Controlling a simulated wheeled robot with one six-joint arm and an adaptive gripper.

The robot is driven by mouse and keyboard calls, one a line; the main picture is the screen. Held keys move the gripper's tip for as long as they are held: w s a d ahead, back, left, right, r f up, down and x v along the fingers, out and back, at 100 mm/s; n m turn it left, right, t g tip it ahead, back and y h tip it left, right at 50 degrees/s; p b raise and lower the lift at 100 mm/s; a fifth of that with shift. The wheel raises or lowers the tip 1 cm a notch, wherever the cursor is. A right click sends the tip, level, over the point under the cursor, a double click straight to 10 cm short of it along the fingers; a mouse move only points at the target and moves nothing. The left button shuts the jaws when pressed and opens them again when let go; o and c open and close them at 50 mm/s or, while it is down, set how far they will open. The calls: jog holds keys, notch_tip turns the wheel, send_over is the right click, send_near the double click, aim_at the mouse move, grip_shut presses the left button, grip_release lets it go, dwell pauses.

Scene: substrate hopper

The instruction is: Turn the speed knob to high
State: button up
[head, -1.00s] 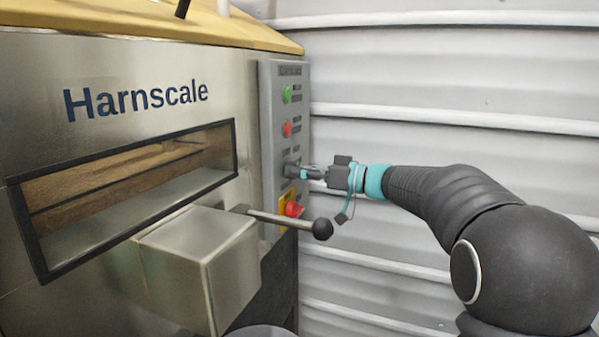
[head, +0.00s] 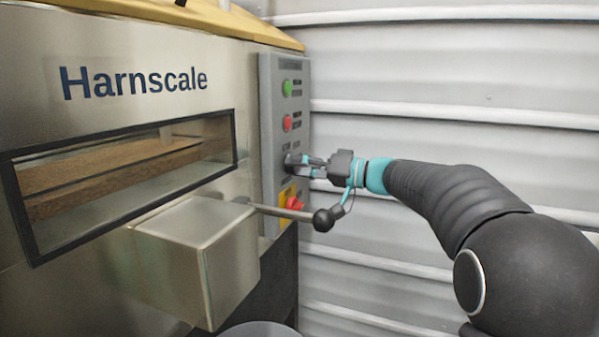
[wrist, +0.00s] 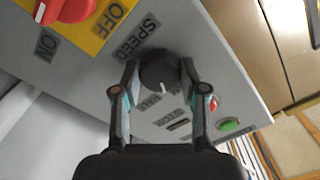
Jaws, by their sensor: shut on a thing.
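The black speed knob (wrist: 158,73) is on the grey control panel (wrist: 85,65), beside the SPEED label (wrist: 137,38). Its white pointer line points toward the bottom of the wrist view, slightly right. Small labels below it are partly hidden and hard to read. My gripper (wrist: 160,80) has one finger on each side of the knob and is shut on it. In the head view my gripper (head: 304,164) reaches the panel from the right. The knob is mostly hidden there by the fingers.
A green button (head: 287,88) and a red button (head: 287,123) are above the knob. A red rotary switch (head: 294,203) on a yellow plate is below. A lever with a black ball (head: 323,220) sticks out close under my gripper. Corrugated wall (head: 450,70) stands behind.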

jog(key=m, duration=0.6)
jog(key=shift+m+p, duration=0.3)
jog(key=shift+p, duration=0.1)
jog(key=m+p, duration=0.2)
jog(key=m, duration=0.3)
jog(key=shift+m, duration=0.4)
jog(key=o, duration=1.1)
jog(key=shift+o, duration=0.2)
jog(key=v, duration=1.2)
jog(key=shift+w, duration=0.1)
